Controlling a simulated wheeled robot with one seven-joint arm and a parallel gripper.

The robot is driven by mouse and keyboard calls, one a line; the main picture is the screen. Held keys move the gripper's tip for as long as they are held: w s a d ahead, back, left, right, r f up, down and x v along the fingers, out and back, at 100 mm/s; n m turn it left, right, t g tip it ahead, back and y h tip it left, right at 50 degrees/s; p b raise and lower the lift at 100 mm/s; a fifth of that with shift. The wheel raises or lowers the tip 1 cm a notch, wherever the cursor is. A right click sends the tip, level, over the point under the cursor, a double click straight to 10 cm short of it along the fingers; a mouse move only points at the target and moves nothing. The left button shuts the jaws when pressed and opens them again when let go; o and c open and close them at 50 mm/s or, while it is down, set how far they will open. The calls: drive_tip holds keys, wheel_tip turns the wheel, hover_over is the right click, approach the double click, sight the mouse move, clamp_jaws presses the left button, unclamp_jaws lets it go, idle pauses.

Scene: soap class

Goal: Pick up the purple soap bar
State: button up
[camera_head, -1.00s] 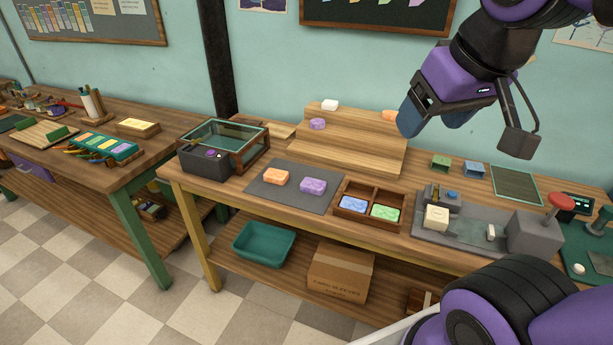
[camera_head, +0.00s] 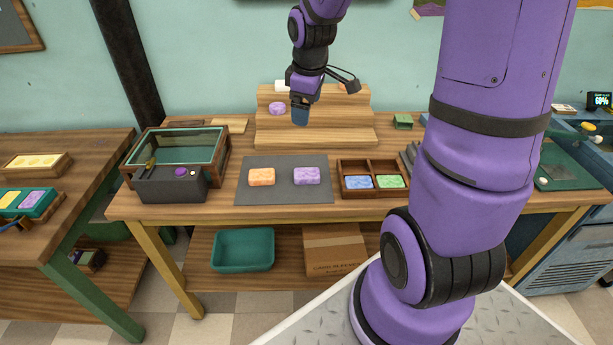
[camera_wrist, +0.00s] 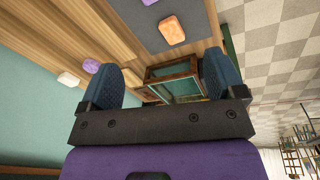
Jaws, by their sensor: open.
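A purple soap bar (camera_head: 306,176) lies on the dark grey mat (camera_head: 284,196), to the right of an orange soap bar (camera_head: 261,177). A second purple soap (camera_head: 277,108) sits on the stepped wooden stand behind. My gripper (camera_head: 300,113) hangs in front of the stand, above and behind the mat, apart from every soap. In the wrist view my gripper (camera_wrist: 168,90) is open with nothing between its blue fingers. That view also shows the orange soap (camera_wrist: 171,30), the stand's purple soap (camera_wrist: 91,66) and a purple piece at the top edge (camera_wrist: 149,2).
A wooden tray (camera_head: 373,193) with blue and green soaps stands right of the mat. A glass-topped box (camera_head: 178,147) stands left. The stepped stand (camera_head: 330,138) rises behind, with a white soap (camera_head: 281,86) on it. My arm hides the right part of the bench.

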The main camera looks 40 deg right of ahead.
sight(307, 173)
drive_tip(key=shift+w+d+f+n+g+y, duration=0.15)
drive_tip(key=shift+w+d+f+n+y, duration=0.4)
drive_tip(key=shift+f, duration=3.9)
drive_tip(key=shift+w+d+f+n+g+y, duration=0.15)
drive_tip(key=shift+w+d+f+n, duration=0.9)
drive_tip(key=shift+f, duration=3.35)
drive_tip(key=shift+w+d+f+n+g+y, duration=0.25)
drive_tip(key=shift+w+d+f, duration=0.65)
drive_tip(key=shift+f, duration=3.55)
drive_tip(key=shift+w+a, duration=0.25)
drive_tip(key=shift+a, duration=0.05)
drive_tip(key=c, duration=1.1)
drive_tip(key=shift+o, duration=0.2)
drive_tip(key=shift+r, duration=0.1)
